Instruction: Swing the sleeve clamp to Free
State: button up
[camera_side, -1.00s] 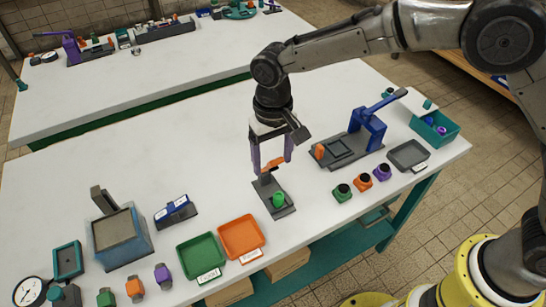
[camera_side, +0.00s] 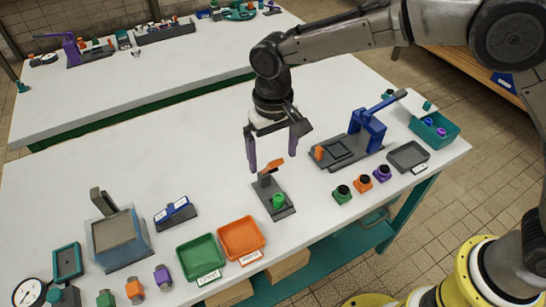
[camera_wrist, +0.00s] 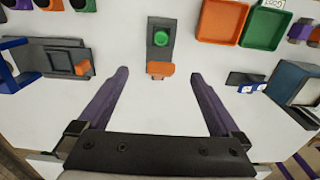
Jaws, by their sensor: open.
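The clamp (camera_side: 281,208) is a small dark grey plate with a post, a green round part (camera_side: 278,201) and an orange lever (camera_side: 271,166) on top of the post. I take it to be the sleeve clamp; no Free mark is readable on it. In the wrist view the orange lever (camera_wrist: 160,69) lies below the green part (camera_wrist: 161,38). My gripper (camera_side: 273,160) is open and empty, with purple fingers pointing down. Its fingertips are spread wide to either side of the lever in the wrist view, apart from it.
A grey fixture with a blue lever frame (camera_side: 368,130) stands to the right, with several small coloured parts before it. Orange (camera_side: 241,238) and green (camera_side: 201,257) trays lie in front left. A blue-and-white block (camera_side: 175,211) sits left. The white table behind the clamp is clear.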

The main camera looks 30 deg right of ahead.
jog(key=shift+r, duration=2.45)
jog(key=d+r+m+t, duration=0.2)
jog(key=d+r, duration=0.7)
jog(key=r, duration=0.1)
jog(key=s+d+r+t+y, duration=0.1)
jog(key=s+d+r, duration=0.5)
jog(key=d, duration=0.3)
jog(key=s+d+t, duration=0.3)
jog(key=s+d, duration=0.5)
jog(key=s, duration=0.5)
jog(key=s+d+f+n+h, duration=0.1)
jog(key=s+f+n, duration=0.1)
jog(key=s+f, duration=0.4)
notch_tip(320, 180, down, 2)
jog(key=shift+d+f, duration=0.15)
jog(key=shift+d, duration=0.1)
